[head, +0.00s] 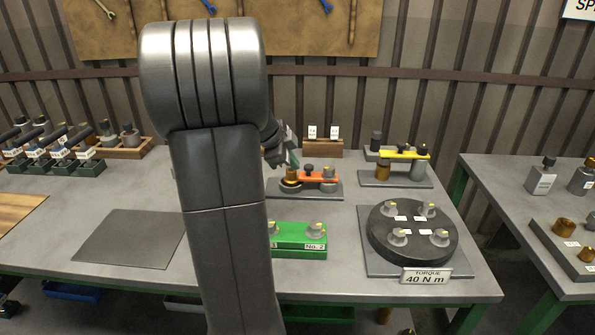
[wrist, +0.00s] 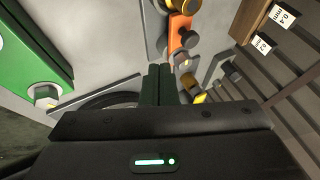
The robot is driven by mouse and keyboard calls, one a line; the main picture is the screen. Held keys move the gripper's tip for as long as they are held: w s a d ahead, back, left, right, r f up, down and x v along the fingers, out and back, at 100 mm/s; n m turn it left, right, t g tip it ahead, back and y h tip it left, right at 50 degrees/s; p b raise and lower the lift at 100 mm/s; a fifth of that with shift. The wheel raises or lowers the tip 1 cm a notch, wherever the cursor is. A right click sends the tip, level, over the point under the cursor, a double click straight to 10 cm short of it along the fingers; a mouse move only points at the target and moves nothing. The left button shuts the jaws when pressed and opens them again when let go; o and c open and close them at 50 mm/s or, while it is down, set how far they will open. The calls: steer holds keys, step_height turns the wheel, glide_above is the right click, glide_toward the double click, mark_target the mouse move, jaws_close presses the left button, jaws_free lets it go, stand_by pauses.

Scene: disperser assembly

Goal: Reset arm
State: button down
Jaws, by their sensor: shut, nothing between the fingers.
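My arm stands across the middle of the head view, and my gripper (head: 291,157) is partly hidden behind it. My gripper also shows in the wrist view (wrist: 159,72), with its two fingers together and nothing between them. In the head view it is close to the orange bar fixture (head: 318,177), near the fixture's left end with the brass part. In the wrist view the orange bar (wrist: 180,32) lies beyond the fingertips. I cannot tell whether the fingers touch anything.
A green block (head: 298,243) marked No. 2 and a round black torque plate (head: 412,248) stand nearer the front. A yellow bar fixture (head: 402,154) is at the back right. Bare table and a grey mat (head: 130,238) lie left of my arm.

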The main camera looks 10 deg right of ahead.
steer(key=v, duration=0.5)
steer(key=shift+f, duration=0.1)
